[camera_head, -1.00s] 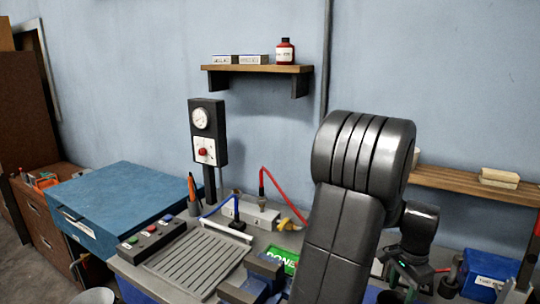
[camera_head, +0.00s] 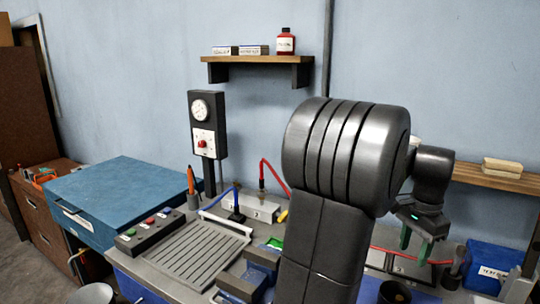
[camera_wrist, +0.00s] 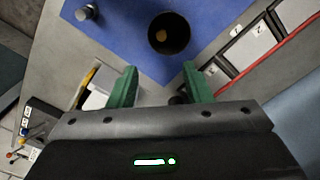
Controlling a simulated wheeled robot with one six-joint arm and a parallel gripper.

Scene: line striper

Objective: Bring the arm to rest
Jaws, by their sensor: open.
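My gripper (camera_head: 417,246) hangs below my dark arm, at the right of the bench in the head view. Its two green fingers are apart, with nothing between them. In the wrist view my gripper (camera_wrist: 160,85) also shows open and empty, above the bench top. A blue mat (camera_wrist: 125,35) with a dark round opening or cup (camera_wrist: 169,33) lies ahead of the fingers. My arm hides part of the bench in the head view.
A grey ribbed tray (camera_head: 195,255), a button box (camera_head: 150,231) and a gauge post (camera_head: 207,125) stand left of my arm. A blue bin (camera_head: 492,264) is at the right. Wooden shelves (camera_head: 258,60) are on the wall. A blue cabinet (camera_head: 120,200) stands at left.

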